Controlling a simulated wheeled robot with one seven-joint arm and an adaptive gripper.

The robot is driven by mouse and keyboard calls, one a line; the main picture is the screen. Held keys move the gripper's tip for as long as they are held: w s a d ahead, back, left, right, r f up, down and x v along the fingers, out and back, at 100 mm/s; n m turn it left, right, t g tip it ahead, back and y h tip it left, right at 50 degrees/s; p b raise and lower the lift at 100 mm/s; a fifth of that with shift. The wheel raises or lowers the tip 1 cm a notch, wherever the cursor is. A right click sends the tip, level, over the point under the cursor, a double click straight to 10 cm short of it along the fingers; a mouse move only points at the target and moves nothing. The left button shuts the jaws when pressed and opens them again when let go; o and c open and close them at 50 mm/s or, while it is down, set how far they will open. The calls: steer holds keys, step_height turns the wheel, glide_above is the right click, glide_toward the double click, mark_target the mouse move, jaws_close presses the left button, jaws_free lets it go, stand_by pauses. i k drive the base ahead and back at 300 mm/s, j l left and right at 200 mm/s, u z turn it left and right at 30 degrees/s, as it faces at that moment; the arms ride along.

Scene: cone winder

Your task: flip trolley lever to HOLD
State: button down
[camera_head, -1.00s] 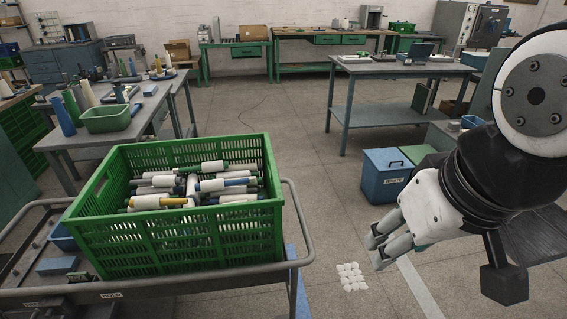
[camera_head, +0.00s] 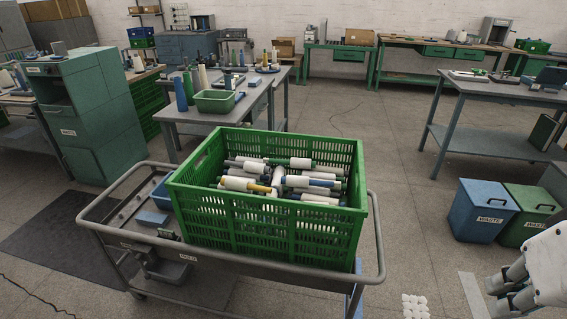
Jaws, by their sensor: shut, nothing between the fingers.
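The grey metal trolley (camera_head: 105,232) stands at left centre in the head view, with a tubular push handle at its right end. Small pale labels sit on its near edge; one (camera_head: 187,257) seems to read HOLD, another is to its left. A small dark green part (camera_head: 168,234) sits by the rim between these labels; it may be the lever, but its setting is too small to tell. My gripper (camera_head: 507,292) is at the lower right, shut and empty, well to the right of the trolley and apart from it.
A green crate (camera_head: 290,240) of yarn cones and tubes fills the trolley's right part. Blue (camera_head: 478,215) and green (camera_head: 528,215) waste bins stand at right. White pieces (camera_head: 415,306) lie on the floor near my gripper. Open floor lies between trolley and bins.

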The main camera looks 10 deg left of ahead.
mark_target(147, 275)
steer(key=i+j+u, duration=0.1)
steer(key=j, duration=0.3)
steer(key=j+u, duration=0.1)
steer(key=j, duration=0.3)
steer(key=i+j+u, duration=0.15)
steer(key=j, duration=0.2)
steer(key=i+j+u, duration=0.1)
steer(key=j, duration=0.3)
steer(key=i+j+u, duration=0.1)
steer(key=j, duration=0.25)
steer(key=i+j+u, duration=0.1)
steer(key=i+j, duration=0.15)
steer(key=j, duration=0.1)
